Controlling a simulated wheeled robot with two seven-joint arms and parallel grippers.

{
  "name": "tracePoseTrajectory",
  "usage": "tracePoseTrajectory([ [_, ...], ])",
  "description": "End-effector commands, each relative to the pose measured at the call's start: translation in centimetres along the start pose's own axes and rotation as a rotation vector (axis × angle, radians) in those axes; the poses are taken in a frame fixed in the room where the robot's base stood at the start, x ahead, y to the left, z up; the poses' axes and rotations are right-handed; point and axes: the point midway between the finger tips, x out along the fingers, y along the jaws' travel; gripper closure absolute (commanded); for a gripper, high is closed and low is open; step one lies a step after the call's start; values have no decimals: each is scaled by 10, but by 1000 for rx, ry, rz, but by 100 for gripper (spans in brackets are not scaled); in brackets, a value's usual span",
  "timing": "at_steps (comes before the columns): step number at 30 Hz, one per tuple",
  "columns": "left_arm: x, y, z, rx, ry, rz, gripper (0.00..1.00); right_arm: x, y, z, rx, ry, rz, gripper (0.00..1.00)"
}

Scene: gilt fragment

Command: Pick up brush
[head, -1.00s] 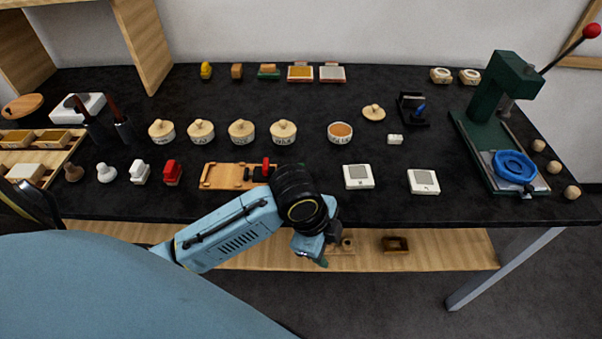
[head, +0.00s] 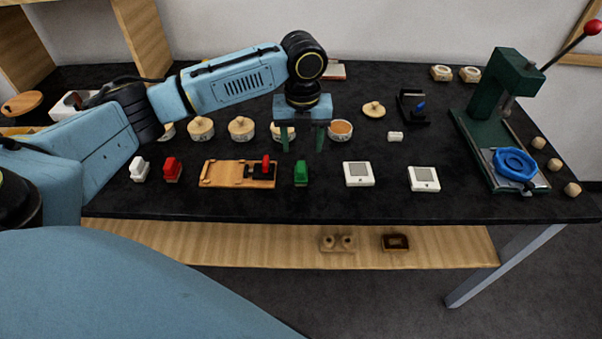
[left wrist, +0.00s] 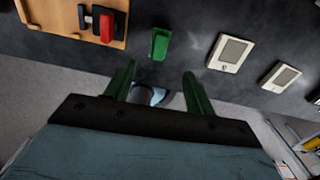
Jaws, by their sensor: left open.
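My left gripper (head: 302,148) is open and empty above the table, fingers pointing down. A small green handled piece (head: 301,173) stands on the table just in front of it. In the left wrist view the green piece (left wrist: 160,43) lies beyond the open fingertips (left wrist: 159,72), roughly between them and apart from them. I cannot tell for certain which thing is the brush. My right gripper is not in view.
A wooden board (head: 222,173) with a red-handled piece (head: 265,166) lies left of the green piece. Two white square devices (head: 358,174) (head: 424,179) lie to its right. Lidded pots (head: 241,128) and an open bowl (head: 340,130) stand behind. A green press (head: 497,90) stands at right.

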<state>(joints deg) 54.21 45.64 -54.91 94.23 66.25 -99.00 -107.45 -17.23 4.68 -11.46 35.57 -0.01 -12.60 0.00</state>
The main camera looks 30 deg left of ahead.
Motion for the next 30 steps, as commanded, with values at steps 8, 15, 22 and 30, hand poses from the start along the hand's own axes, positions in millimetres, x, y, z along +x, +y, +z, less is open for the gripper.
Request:
tracePoseTrajectory([
  [8,46,0,0,0,1,-1,45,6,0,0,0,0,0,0],
  [15,66,1,0,-2,1,0,45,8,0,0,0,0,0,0],
  [22,98,3,1,-1,0,0,45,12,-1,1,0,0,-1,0],
  [30,102,3,1,-1,-2,-2,45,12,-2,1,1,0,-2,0],
])
